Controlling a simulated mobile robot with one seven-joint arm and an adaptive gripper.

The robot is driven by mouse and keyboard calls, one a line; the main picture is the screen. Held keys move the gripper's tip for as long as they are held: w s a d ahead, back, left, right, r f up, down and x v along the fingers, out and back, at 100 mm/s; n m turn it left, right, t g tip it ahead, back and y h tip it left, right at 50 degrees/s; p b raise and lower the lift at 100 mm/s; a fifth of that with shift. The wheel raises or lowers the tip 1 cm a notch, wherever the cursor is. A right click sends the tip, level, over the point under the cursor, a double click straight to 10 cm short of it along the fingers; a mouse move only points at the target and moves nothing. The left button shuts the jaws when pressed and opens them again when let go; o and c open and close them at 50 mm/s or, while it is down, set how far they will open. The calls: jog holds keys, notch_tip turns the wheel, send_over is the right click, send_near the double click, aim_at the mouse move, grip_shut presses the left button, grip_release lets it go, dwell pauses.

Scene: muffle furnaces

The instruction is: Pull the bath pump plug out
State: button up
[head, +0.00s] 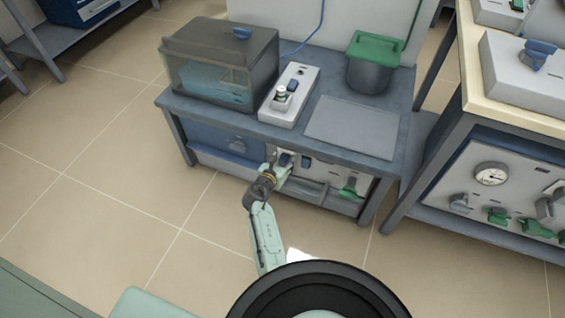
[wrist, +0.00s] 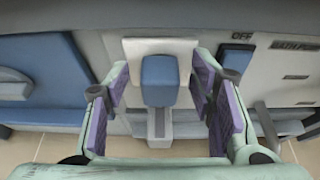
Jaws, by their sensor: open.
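A blue plug (wrist: 160,80) sits against a pale square socket plate (wrist: 185,46) on the panel in the wrist view, with a grey part below it. In the head view the blue plug (head: 286,160) shows small on the bench's front panel, partly hidden by my gripper (head: 277,172). In the wrist view my gripper (wrist: 162,92) is open, its purple-padded fingers on the left and right of the plug. Gaps show between the pads and the plug. A label that seems to read "BATH PUMP" (wrist: 296,46) and an "OFF" mark are to the right.
A lidded water tank (head: 215,75), a white device with knobs (head: 289,95), a green-lidded bucket (head: 370,72) and a grey mat (head: 352,127) are on the bench. A green plug (head: 349,188) is on the panel's right. Another bench (head: 470,110) stands at right.

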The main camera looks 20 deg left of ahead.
grip_shut()
dwell(0.7)
